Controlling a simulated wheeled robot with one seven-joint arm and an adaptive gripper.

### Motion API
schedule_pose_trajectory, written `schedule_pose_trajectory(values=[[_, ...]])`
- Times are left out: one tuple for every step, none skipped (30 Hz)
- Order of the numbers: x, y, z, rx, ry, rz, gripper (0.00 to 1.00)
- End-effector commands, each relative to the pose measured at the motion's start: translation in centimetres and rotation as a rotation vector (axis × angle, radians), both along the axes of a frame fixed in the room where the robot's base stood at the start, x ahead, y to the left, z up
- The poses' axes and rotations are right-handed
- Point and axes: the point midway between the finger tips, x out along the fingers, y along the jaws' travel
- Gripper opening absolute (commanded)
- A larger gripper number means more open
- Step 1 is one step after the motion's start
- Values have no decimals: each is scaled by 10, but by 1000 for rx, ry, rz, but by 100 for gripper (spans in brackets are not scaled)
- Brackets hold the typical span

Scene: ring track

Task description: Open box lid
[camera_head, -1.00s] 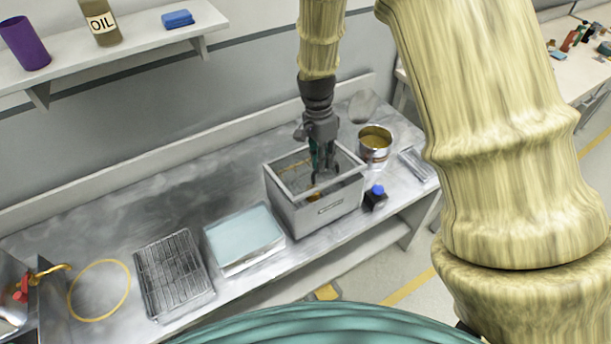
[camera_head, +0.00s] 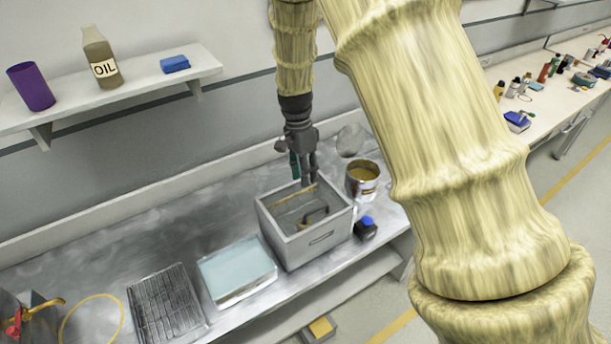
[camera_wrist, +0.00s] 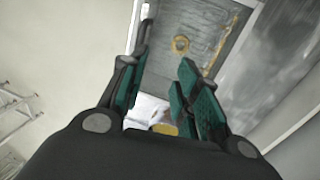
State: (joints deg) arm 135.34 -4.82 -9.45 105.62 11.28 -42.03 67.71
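A grey rectangular box (camera_head: 322,243) stands on the metal bench, with a slot-like handle on its front. Its rim frames a recessed grey surface with a brownish loop-shaped piece (camera_head: 313,216) on it. I cannot tell whether this surface is a lid or the inside floor. My gripper (camera_head: 304,178) points down above the back part of the box, with nothing seen in it. In the wrist view its green-padded fingers (camera_wrist: 168,60) are apart, with a grey panel (camera_wrist: 205,28) and a small yellowish ring (camera_wrist: 181,44) beyond them.
A shallow tray with a pale blue top (camera_head: 237,268) and a wire rack (camera_head: 166,302) lie left of the box. An open can (camera_head: 362,181) and a dark bottle with a blue cap (camera_head: 366,228) stand close on its right. A shelf (camera_head: 120,88) hangs at the upper left.

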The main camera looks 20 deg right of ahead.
Motion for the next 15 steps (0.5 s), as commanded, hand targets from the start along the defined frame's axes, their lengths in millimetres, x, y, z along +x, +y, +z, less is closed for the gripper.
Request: schedule_pose_trajectory(values=[[2, 0, 8, -1, -4, 0, 32], [3, 0, 13, -1, -4, 0, 32], [4, -1, 19, -1, -4, -1, 32], [5, -1, 25, -1, -5, -2, 32], [7, -1, 31, -1, -6, -2, 32], [8, 0, 38, -1, -5, -2, 32], [9, 0, 43, -2, -5, -2, 32], [10, 0, 49, -1, -6, -1, 32], [11, 0, 56, -1, -5, -1, 32], [12, 1, 61, -1, -5, -1, 32], [13, 1, 66, -1, -5, -1, 32], [14, 1, 73, -1, -4, 0, 32], [15, 1, 77, -1, -5, 0, 32], [16, 2, 81, -1, -5, 0, 32], [17, 2, 87, 0, -4, 0, 32]])
